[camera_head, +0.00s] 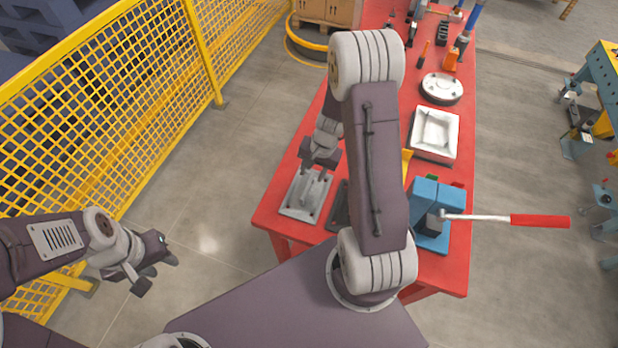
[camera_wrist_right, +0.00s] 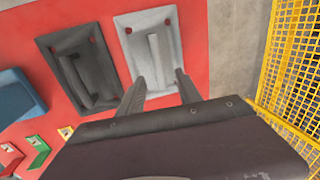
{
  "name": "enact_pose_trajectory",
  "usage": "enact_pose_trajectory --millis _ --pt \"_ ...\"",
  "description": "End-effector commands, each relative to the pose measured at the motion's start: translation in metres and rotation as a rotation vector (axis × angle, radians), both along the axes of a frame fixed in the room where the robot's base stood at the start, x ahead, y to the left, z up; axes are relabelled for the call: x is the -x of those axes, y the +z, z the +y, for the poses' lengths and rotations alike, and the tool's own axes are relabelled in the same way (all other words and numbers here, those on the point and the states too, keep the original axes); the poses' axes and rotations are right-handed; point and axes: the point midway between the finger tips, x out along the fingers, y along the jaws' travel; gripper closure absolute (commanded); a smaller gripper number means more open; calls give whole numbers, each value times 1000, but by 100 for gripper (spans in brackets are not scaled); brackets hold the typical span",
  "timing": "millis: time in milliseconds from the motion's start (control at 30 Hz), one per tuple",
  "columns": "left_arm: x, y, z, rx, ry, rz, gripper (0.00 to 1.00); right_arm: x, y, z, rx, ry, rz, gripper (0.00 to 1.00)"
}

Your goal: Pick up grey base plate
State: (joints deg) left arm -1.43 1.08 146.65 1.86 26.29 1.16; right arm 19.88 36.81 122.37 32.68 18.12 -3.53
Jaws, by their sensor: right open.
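The grey base plate (camera_head: 297,209) lies flat on the red table near its front left edge. It is light grey with a raised bar handle, and it also shows in the right wrist view (camera_wrist_right: 133,36). My right gripper (camera_head: 319,163) is open and empty above it. In the right wrist view my right gripper's fingers (camera_wrist_right: 160,82) are spread and point toward the plate's bar; I cannot tell the exact gap to it. My left gripper (camera_head: 157,273) is open and empty, off to the left of the table over the floor.
A dark plate (camera_wrist_right: 86,66) with a similar handle lies close beside the grey one. A blue press (camera_head: 424,193) with a red-handled lever stands right of my right arm. A white tray (camera_head: 437,133) and round part (camera_head: 441,89) lie farther back. A yellow mesh fence (camera_head: 125,110) runs on the left.

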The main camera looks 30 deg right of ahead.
Motion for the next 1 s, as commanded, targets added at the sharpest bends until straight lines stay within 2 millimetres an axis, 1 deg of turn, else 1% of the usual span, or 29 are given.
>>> enact_pose_trajectory --millis 33,133,333,567,733,800,900,1000 --pt "1 6 0 0 0 1 64 -1 0 -5 -5 -30 3 59" --pt "1 2 0 0 0 1 64 -3 -7 -7 -7 -45 1 59" --pt "0 -8 0 0 0 1 64 -7 -38 -2 -7 -42 4 59" --pt "0 -9 0 0 0 1 64 -10 -49 0 -5 -39 2 59" --pt "0 -16 0 0 0 0 64 -18 -80 8 -6 -39 4 59" --pt "0 -20 0 0 0 1 64 -19 -90 9 -6 -39 3 59" --pt "1 -21 0 0 0 1 64 -20 -94 9 -6 -39 1 59" --pt "0 -20 0 0 0 1 64 -20 -93 9 -6 -38 1 59"
